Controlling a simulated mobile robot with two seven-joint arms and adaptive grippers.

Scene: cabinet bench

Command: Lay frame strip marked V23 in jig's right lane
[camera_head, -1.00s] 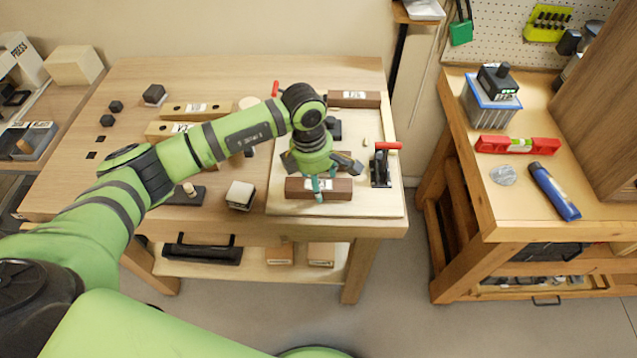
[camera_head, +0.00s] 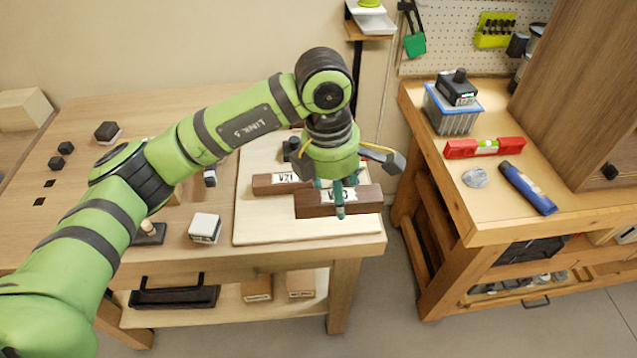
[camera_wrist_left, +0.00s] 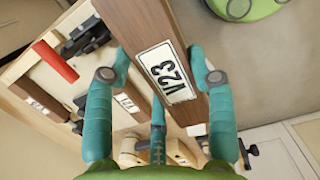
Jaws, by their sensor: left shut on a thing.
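My left gripper (camera_head: 339,198) is shut on the dark brown strip marked V23 (camera_head: 312,207). It holds the strip above the front right part of the pale jig board (camera_head: 262,232). In the left wrist view the strip (camera_wrist_left: 148,22) lies between the teal fingers (camera_wrist_left: 163,78), its white V23 label facing the camera. A second dark strip (camera_head: 262,185) lies behind and left of the held one, partly covered; its label is not clear. The wrist view shows two labelled strips (camera_wrist_left: 36,103) on the board. The jig's lanes cannot be made out. My right gripper is not in view.
A red-handled clamp (camera_wrist_left: 56,62) shows in the wrist view. A white-topped block (camera_head: 205,227) stands left of the board. A side bench at right holds a red level (camera_head: 485,148), a blue tube (camera_head: 528,188) and a clear box (camera_head: 447,112). A floor gap separates the benches.

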